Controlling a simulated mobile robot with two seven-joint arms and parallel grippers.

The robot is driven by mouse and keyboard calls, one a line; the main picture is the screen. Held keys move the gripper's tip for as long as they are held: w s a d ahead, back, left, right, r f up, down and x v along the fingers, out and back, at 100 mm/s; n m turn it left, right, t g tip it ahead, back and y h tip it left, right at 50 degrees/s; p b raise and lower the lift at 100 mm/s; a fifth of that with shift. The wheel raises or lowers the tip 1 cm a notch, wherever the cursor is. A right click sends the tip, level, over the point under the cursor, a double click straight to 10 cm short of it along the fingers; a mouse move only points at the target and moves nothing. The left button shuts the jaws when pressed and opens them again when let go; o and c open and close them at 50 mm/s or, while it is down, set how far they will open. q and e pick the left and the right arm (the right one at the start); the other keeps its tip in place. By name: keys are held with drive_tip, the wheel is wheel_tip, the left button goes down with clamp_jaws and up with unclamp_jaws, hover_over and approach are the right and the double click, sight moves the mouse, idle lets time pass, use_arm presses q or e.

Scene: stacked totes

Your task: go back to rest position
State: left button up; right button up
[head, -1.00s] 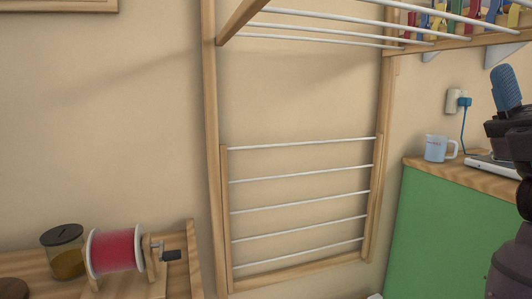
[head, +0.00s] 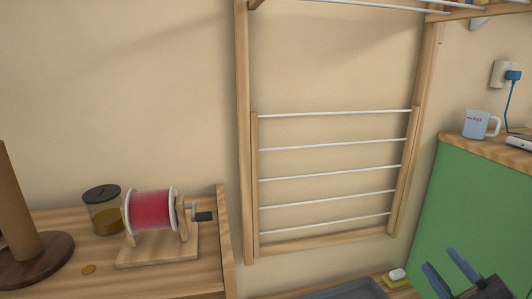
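My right gripper (head: 443,262) is low at the right edge of the head view, with two blue-padded fingers. The fingers stand apart with nothing between them, so it is open and empty. Its body is cut off by the bottom of the picture. It shows in front of the green cabinet side (head: 470,215) and touches nothing that I can make out. My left gripper is not in view.
A wooden drying rack (head: 247,150) with white rods hangs on the wall. A red spool winder (head: 155,212) and a jar (head: 104,212) stand on the left shelf. A measuring cup (head: 475,125) stands on the right counter. Soap (head: 397,274) lies near a grey basin (head: 350,291).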

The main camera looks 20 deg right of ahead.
drive_tip(key=s+a+f+m+g+h, duration=0.35)
drive_tip(key=s+f+m+g, duration=0.2)
drive_tip(key=s+f, duration=0.65)
drive_tip(key=s+a+f+m+g+h, duration=0.2)
drive_tip(key=s+a+f+m+g, duration=0.4)
drive_tip(key=s+f, duration=0.55)
use_arm(q)
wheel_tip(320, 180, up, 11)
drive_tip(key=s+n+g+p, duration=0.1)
drive_tip(key=p, duration=2.2)
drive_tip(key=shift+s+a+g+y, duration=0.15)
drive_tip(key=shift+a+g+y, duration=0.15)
use_arm(e)
wheel_tip(320, 180, up, 12)
drive_tip(key=s+d+m, duration=0.1)
drive_tip(key=d+m, duration=0.1)
drive_tip(key=shift+f+h, duration=0.2)
drive_tip(key=shift+h, duration=0.15)
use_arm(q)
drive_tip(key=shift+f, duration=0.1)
use_arm(e)
drive_tip(key=shift+d+f+g, duration=0.1)
drive_tip(key=shift+g, duration=0.15)
